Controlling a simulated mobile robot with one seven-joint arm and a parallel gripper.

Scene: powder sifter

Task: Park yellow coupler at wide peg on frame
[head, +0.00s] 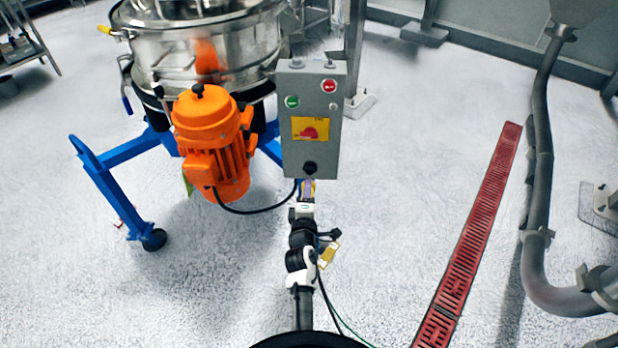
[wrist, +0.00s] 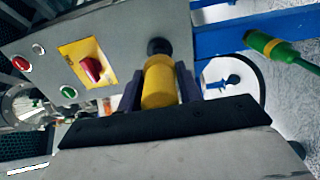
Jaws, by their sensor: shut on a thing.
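The yellow coupler (wrist: 159,85) is a short yellow cylinder in the middle of the wrist view. My gripper (wrist: 160,92) is shut on it, with a dark finger on each side. The coupler's far end lines up with a black round fitting (wrist: 158,47) on the box. I cannot tell whether they touch. The blue frame (head: 118,153) carries the sifter. I cannot make out the wide peg in either view.
The orange motor (head: 210,140) stands left of the box, with a black cable looping below it. A red floor drain (head: 470,240) and grey pipe (head: 540,180) are at right. Open floor lies between.

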